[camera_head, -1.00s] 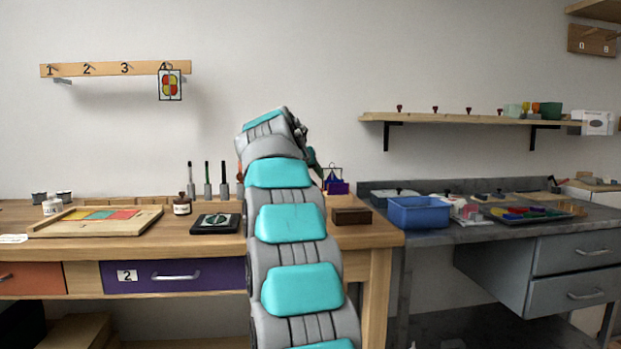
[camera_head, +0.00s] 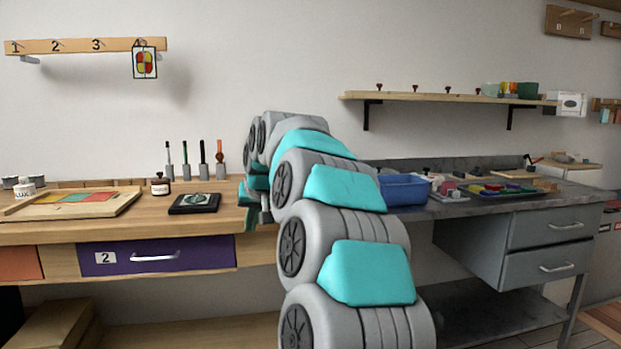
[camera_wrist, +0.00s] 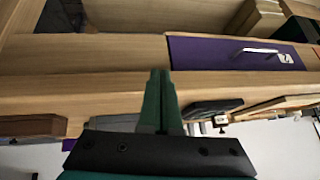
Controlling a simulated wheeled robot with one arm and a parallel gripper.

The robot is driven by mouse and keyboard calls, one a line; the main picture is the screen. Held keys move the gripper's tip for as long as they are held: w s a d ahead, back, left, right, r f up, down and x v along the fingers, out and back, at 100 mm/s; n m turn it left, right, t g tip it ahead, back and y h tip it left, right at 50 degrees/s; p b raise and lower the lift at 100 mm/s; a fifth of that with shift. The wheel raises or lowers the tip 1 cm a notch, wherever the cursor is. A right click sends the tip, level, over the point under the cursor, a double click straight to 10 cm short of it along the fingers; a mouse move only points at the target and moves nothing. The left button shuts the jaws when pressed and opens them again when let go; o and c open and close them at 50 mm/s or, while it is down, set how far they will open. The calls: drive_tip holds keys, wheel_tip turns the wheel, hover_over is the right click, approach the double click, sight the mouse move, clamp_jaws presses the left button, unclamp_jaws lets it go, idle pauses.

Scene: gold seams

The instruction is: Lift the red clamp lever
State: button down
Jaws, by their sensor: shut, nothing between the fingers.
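I cannot make out a red clamp lever for certain. A small dark lever-like thing with a reddish part (camera_head: 533,161) stands at the back of the grey bench in the head view, too small to tell. My gripper (camera_wrist: 160,74) shows in the wrist view with its green fingers together and nothing between them. It is in front of the wooden bench's front edge, near the purple drawer (camera_wrist: 215,52).
The wooden bench (camera_head: 120,228) holds a black pad (camera_head: 195,203), a jar (camera_head: 160,185) and several upright tools. The grey bench (camera_head: 450,208) holds a blue bin (camera_head: 404,190) and a tray of coloured pieces (camera_head: 490,195). A brown box (camera_wrist: 30,126) is close in the wrist view.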

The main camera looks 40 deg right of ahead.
drive_tip(key=s+d+r+m+t+y+b, duration=0.1)
drive_tip(key=s+d+m+t, duration=0.2)
drive_tip(key=d+t, duration=0.35)
drive_tip(key=s+d+r+m+t+y+b, duration=0.1)
drive_tip(key=s+d+r+m+t+b, duration=0.2)
drive_tip(key=d, duration=0.6)
drive_tip(key=s+d+m+t+y, duration=0.2)
drive_tip(key=s+d+m+t, duration=0.15)
drive_tip(key=d, duration=0.45)
drive_tip(key=shift+n+t, duration=0.25)
drive_tip(key=shift+t, duration=0.15)
drive_tip(key=p+x, duration=0.1)
drive_tip(key=x, duration=1.2)
drive_tip(key=shift+a+r+p, duration=0.15)
drive_tip(key=shift+r+p, duration=0.05)
drive_tip(key=shift+p, duration=0.2)
